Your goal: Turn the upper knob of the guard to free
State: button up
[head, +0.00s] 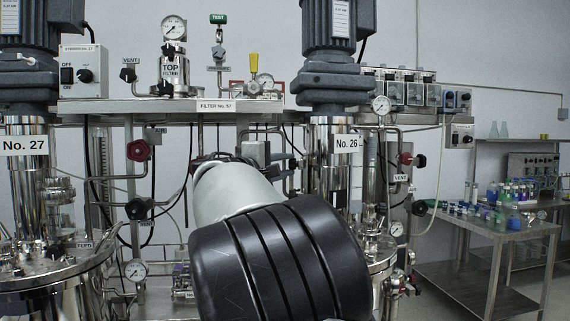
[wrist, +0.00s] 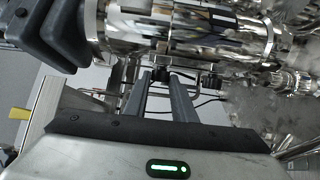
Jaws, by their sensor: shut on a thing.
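In the wrist view my gripper (wrist: 164,76) has its two dark fingers close together beside a shiny steel column (wrist: 190,28). The fingers are shut on a small dark knob, which I take for the upper knob of the guard (wrist: 158,73). The fingers hide most of it, and its turned position cannot be read. A second dark knob (wrist: 211,79) sits to the right, free of the fingers. In the head view my arm covers most of this area, and the guard and its knobs cannot be made out clearly.
The column of No. 26 (head: 346,143) stands right of my arm, No. 27 (head: 25,146) at the far left. Pipes, red valve knobs (head: 138,150) and gauges crowd the space between. A steel table with bottles (head: 515,232) is at the right. A yellow handle (wrist: 18,113) shows in the wrist view.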

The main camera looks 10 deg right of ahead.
jog(key=g+y+p, duration=0.1)
jog(key=p, duration=0.6)
jog(key=r+n+g+y+p, duration=0.1)
jog(key=g+p, duration=0.1)
jog(key=p, duration=0.4)
jog(key=shift+y+p, duration=0.3)
jog(key=shift+p, duration=0.05)
jog(key=o, duration=1.1)
jog(key=shift+c, duration=0.2)
jog(key=b+v, duration=0.2)
jog(key=v, duration=1.5)
jog(key=shift+a+r, duration=0.2)
jog(key=shift+r, duration=0.05)
